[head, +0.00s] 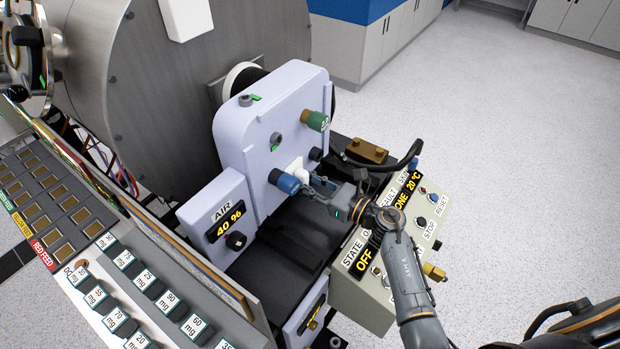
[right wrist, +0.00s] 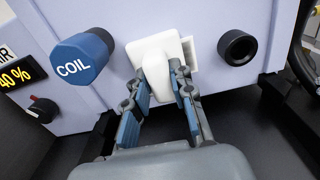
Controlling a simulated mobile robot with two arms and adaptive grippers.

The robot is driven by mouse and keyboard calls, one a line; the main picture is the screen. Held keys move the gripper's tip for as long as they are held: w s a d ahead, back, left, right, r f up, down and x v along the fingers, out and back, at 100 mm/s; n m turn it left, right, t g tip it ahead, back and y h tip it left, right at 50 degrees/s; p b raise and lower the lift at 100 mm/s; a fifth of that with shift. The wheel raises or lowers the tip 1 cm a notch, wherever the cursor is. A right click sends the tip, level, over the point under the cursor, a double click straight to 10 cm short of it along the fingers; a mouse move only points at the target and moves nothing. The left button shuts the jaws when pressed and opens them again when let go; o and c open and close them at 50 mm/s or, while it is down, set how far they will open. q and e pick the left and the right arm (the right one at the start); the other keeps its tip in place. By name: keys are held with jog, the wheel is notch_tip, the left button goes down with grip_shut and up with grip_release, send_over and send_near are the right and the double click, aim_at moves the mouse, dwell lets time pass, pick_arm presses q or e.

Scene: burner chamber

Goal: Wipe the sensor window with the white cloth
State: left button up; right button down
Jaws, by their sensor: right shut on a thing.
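My right gripper (head: 308,186) reaches in from the right to the front of the pale lilac panel (head: 245,130). In the right wrist view its fingers (right wrist: 157,88) are shut on a white, block-like thing (right wrist: 158,65), which I take to be the white cloth. The cloth (head: 297,166) is at the panel face, between the blue COIL knob and a black round port. Whether it presses on the panel, I cannot tell. A pale edge (right wrist: 190,52) shows just right of the cloth; I cannot tell if it belongs to the sensor window. My left gripper is not in view.
The blue COIL knob (right wrist: 82,58) is close left of the cloth, and the black port (right wrist: 237,47) is to its right. A green knob (head: 315,120) sticks out above. The AIR box (head: 219,215) stands left; the control box (head: 375,290) is below my right arm.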

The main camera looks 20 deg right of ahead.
jog(key=shift+w+d+b, duration=0.2)
jog(key=shift+b, duration=0.7)
jog(key=shift+s+a, duration=0.25)
dwell(0.5)
jog(key=shift+w+d+b, duration=0.15)
jog(key=shift+b, duration=0.55)
jog(key=shift+w+d+b, duration=0.9)
jog(key=shift+d+b, duration=0.15)
jog(key=shift+d, duration=0.1)
dwell(0.6)
